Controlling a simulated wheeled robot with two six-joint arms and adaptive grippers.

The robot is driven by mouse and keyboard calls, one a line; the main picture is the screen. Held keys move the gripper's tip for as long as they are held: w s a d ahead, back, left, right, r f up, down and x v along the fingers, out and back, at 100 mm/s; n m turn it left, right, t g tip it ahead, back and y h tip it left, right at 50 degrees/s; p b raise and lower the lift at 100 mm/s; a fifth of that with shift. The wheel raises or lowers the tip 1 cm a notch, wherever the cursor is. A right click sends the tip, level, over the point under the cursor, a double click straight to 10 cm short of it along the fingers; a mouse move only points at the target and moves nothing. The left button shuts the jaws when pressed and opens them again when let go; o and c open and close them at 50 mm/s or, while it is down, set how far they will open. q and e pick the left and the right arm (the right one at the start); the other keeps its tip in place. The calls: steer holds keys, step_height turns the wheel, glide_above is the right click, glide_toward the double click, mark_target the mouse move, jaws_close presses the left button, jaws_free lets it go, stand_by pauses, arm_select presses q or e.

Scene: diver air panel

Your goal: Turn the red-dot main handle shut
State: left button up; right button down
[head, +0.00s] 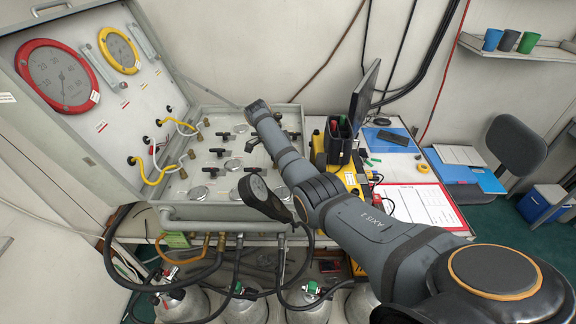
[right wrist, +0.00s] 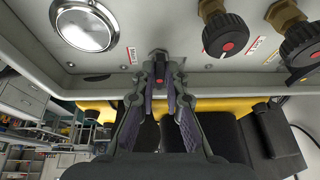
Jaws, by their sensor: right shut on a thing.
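The main handle (right wrist: 159,70) is a small dark handle with a red dot on the panel's face, beside a label that seems to read MAIN. My right gripper (right wrist: 160,88) has its two fingers closed on either side of it and grips it, as the right wrist view shows. In the head view my right arm reaches over the grey valve panel (head: 180,213), and the gripper and this handle are hidden or too small to make out. How far the handle is turned is unclear. My left gripper is in neither view.
A black round knob with a red dot (right wrist: 228,46) and another knob (right wrist: 302,45) sit to the right of the handle. A round gauge (right wrist: 83,26) is at upper left. Several black valve handles and hoses crowd the panel. A clipboard (head: 420,204) lies right of my arm.

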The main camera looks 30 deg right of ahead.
steer(key=c, duration=1.7)
jaws_free()
steer(key=shift+d, duration=0.1)
steer(key=shift+o, duration=0.2)
steer(key=v, duration=1.2)
